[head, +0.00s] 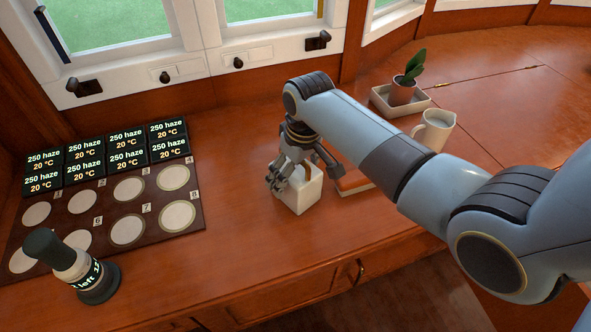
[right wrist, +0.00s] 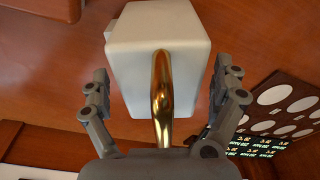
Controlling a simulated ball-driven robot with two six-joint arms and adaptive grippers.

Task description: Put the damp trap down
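The damp trap appears to be the white box (head: 301,194) with a brass handle, standing on the wooden counter near its front edge. In the right wrist view the white box (right wrist: 158,40) fills the upper middle, and its brass handle (right wrist: 161,95) runs down between my fingers toward the palm. My right gripper (head: 298,172) is over the box from above. Its two fingers (right wrist: 162,88) are spread wide, with visible gaps to the handle on both sides. My left gripper is not in view.
A dark board (head: 105,220) with numbered pale discs lies left, with several small displays (head: 106,157) behind. A dark-topped device (head: 82,270) stands front left. An orange-brown object (head: 354,183) sits just right of the box. A potted plant (head: 404,92) in a tray and a mug (head: 434,130) stand further right.

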